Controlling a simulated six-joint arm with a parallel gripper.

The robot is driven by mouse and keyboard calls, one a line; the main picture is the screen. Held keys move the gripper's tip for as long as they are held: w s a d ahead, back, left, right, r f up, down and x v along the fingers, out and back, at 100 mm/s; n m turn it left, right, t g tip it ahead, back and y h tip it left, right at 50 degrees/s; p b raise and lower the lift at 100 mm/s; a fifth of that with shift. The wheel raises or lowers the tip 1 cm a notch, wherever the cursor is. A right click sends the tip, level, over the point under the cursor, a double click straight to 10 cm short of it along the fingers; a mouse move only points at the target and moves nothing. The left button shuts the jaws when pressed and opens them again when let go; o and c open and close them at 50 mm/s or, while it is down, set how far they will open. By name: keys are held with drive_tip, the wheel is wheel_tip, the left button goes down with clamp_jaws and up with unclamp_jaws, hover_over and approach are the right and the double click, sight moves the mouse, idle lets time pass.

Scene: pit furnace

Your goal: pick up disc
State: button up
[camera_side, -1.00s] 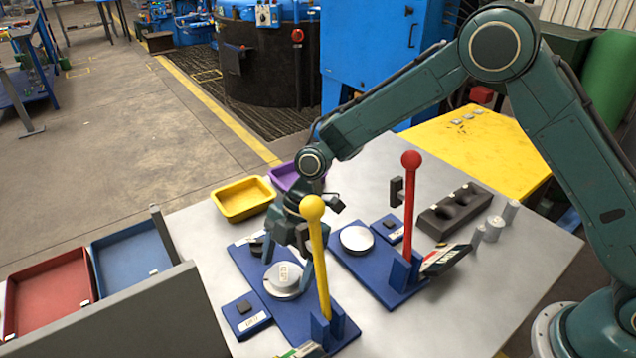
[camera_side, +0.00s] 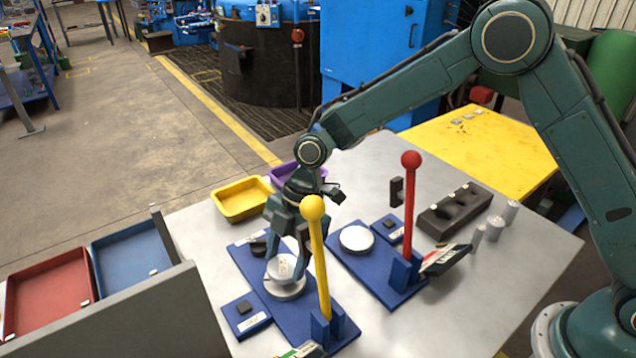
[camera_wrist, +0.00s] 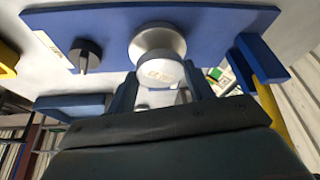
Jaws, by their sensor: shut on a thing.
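The disc (camera_side: 283,266) is small, round and white, with a printed mark on its face. It is above the round silver plate of the blue base by the yellow lever. My gripper (camera_side: 286,265) is shut on the disc, one finger on each side. In the wrist view the disc (camera_wrist: 160,74) is between the fingers of my gripper (camera_wrist: 160,88), and the silver plate (camera_wrist: 157,42) shows behind it. The disc looks a little raised from the plate, but any gap is hard to judge.
The yellow-knobbed lever (camera_side: 319,255) stands close in front of my gripper. A second blue base (camera_side: 376,268) with a red-knobbed lever (camera_side: 409,200) is at right. Yellow (camera_side: 232,213), purple (camera_side: 276,178), blue (camera_side: 128,285) and red (camera_side: 40,318) trays lie at left and behind.

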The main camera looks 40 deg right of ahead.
sight(285, 257)
wheel_tip(285, 257, up, 18)
idle(0.5)
idle(0.5)
drive_tip(key=w+d+f+m+t+h, duration=0.1)
drive_tip(key=w+d+m+t+h, duration=0.1)
drive_tip(key=w+d+m, duration=0.7)
drive_tip(key=w+d+f+m+t+h, duration=0.1)
drive_tip(key=w+d+m+t+h, duration=0.1)
drive_tip(key=w+d+m, duration=0.8)
drive_tip(key=w+m+t, duration=0.1)
drive_tip(key=w, duration=0.5)
drive_tip(key=shift+w+d+f+m+t, duration=0.2)
drive_tip(key=shift+w+d+m+t, duration=0.1)
drive_tip(key=shift+m, duration=0.1)
drive_tip(key=shift+f, duration=0.1)
wheel_tip(285, 257, down, 16)
drive_tip(key=shift+a+r, duration=0.1)
drive_tip(key=shift+r, duration=0.15)
drive_tip(key=shift+f, duration=0.15)
